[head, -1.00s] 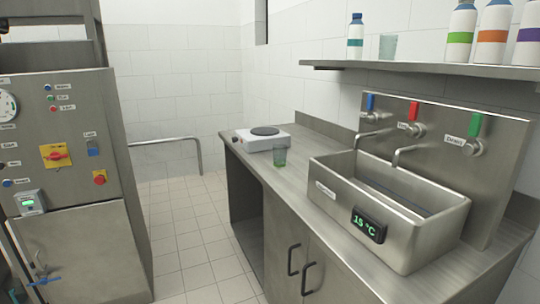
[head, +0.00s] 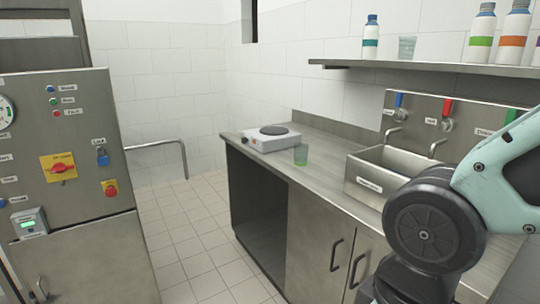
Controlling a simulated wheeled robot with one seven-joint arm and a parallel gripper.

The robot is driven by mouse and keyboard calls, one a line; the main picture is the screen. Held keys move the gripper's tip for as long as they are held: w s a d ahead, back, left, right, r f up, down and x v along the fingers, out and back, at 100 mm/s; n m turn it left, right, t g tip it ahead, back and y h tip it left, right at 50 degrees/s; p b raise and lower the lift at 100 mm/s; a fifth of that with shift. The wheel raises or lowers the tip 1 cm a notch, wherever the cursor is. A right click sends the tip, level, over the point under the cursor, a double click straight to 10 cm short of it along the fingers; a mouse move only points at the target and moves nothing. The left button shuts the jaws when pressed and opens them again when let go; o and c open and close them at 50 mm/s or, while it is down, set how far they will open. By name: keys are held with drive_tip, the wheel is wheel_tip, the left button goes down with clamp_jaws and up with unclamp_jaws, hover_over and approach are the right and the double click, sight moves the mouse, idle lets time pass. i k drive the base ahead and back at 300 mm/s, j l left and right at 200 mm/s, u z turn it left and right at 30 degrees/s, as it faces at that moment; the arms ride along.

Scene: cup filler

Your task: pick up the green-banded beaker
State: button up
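The green-banded beaker (head: 301,155) stands upright on the steel counter (head: 325,167). It is a small clear vessel with a greenish lower part, just right of the white hot plate and left of the sink. My arm shows at the lower right, in front of the sink, well to the right of the beaker. My gripper is outside the view.
A white hot plate (head: 271,139) sits at the counter's far end. The steel sink (head: 367,187) is partly hidden by my arm. Bottles and a clear beaker (head: 407,47) stand on the wall shelf (head: 440,67). A control cabinet (head: 75,150) stands left; tiled floor between is clear.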

sight(302, 150)
drive_tip(key=i+j, duration=0.4)
drive_tip(key=i+j+z, duration=0.1)
drive_tip(key=i+j, duration=0.35)
drive_tip(key=i+j+z, duration=0.1)
drive_tip(key=i+j, duration=0.65)
drive_tip(key=j, duration=0.2)
drive_tip(key=i+j+z, duration=0.1)
drive_tip(key=i+j, duration=0.65)
drive_tip(key=j, duration=0.25)
drive_tip(key=z, duration=0.05)
